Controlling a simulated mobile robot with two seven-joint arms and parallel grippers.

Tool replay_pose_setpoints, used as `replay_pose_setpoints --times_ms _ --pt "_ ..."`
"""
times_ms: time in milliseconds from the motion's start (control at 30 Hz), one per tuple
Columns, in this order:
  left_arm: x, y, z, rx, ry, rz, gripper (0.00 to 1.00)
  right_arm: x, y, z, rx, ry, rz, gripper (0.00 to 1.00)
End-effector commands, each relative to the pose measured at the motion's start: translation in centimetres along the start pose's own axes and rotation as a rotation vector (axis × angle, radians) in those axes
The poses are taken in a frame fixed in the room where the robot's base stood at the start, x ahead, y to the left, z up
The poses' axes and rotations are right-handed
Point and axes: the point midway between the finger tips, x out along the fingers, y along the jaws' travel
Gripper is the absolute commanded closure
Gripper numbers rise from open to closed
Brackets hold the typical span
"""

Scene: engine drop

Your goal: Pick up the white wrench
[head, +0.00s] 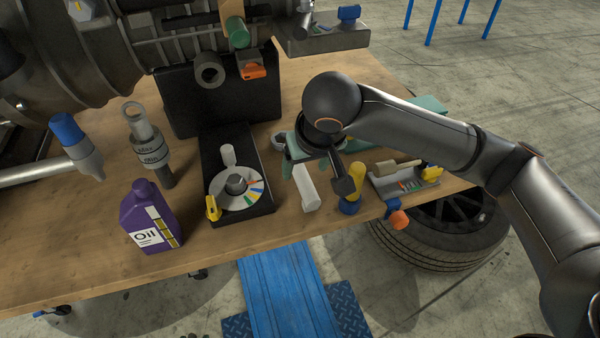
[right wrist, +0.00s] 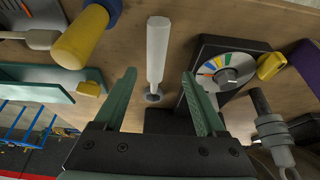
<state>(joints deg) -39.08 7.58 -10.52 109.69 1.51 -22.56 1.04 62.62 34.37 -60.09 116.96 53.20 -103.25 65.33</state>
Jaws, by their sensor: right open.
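The white wrench (head: 308,188) lies on the wooden table near its front edge, between a black dial box and a yellow-and-blue handled object; my right gripper hides its far part. In the right wrist view, its white handle (right wrist: 157,45) runs down to a small grey round end between the fingers. My right gripper (right wrist: 159,76) is open, with one green finger on each side of the wrench and a visible gap on both sides. In the head view the right gripper (head: 302,156) is over the wrench, partly hidden by my arm. My left gripper is not in view.
The black box with a coloured dial (head: 243,195) stands left of the wrench. The yellow-and-blue object (head: 352,188) is close on its right. A purple oil bottle (head: 150,214) stands further left. A small tool tray (head: 405,183) is at the right. An engine (head: 110,45) fills the back left.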

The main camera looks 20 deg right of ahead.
Motion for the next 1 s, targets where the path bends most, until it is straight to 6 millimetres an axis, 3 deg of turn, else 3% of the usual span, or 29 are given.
replay_pose_setpoints --times_ms 100,367,633,967,1000 --pt "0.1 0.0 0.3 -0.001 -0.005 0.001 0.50 2.2 0.1 0.1 0.000 -0.002 0.001 0.27" --pt "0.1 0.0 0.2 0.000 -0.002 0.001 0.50 4.3 0.2 0.0 -0.001 -0.001 0.000 0.27" --pt "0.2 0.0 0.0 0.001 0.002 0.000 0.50 8.1 0.7 0.0 -0.001 -0.001 0.000 0.27" --pt "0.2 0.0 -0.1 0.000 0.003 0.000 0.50 8.8 0.7 0.0 -0.002 0.002 -0.001 0.27" --pt "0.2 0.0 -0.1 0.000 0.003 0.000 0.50 8.8 0.7 0.0 -0.002 0.002 -0.001 0.31"
